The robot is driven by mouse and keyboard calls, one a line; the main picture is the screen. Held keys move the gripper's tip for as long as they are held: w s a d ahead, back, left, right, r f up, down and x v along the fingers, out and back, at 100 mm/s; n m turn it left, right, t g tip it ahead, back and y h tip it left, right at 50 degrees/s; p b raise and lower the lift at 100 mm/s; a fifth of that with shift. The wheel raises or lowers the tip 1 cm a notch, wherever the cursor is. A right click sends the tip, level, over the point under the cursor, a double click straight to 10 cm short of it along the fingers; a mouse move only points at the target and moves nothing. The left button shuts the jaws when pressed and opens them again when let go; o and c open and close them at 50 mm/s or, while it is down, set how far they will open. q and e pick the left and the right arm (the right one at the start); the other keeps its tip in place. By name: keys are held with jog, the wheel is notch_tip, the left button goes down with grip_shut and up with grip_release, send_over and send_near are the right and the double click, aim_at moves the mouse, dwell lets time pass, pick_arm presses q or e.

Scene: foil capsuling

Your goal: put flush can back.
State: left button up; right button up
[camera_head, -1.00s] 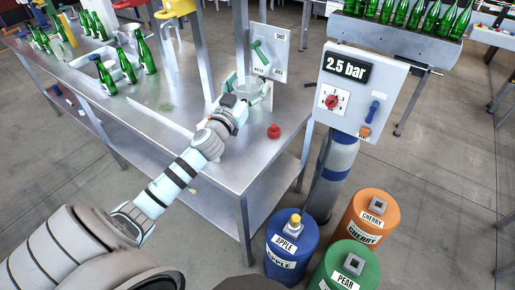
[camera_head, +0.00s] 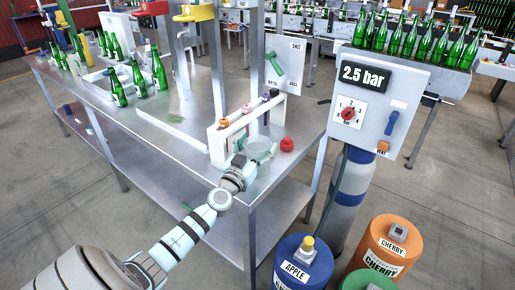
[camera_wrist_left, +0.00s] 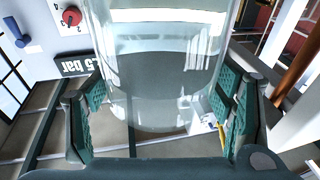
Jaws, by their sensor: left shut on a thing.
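The flush can is a clear, glassy cylinder (camera_head: 260,149), near the front right corner of the steel table. My left gripper (camera_head: 247,165) is shut on it from the front. In the left wrist view the can (camera_wrist_left: 160,70) fills the middle, with the green finger pads of my left gripper (camera_wrist_left: 165,112) on both sides. Whether the can touches the table or hangs just above it, I cannot tell. My right gripper is not in view.
A white rack (camera_head: 218,147) with several coloured handles stands just behind the can. A red knob-like piece (camera_head: 287,144) lies to its right. A valve panel (camera_head: 284,66) stands behind. The 2.5 bar pressure box (camera_head: 378,104) stands right of the table (camera_head: 150,125).

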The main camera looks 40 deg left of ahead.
pick_arm(q)
jog(key=shift+f, duration=0.1)
jog(key=o, duration=1.4)
jog(key=shift+w+f, duration=0.15)
jog(key=o, duration=0.4)
jog(key=shift+w, duration=0.1)
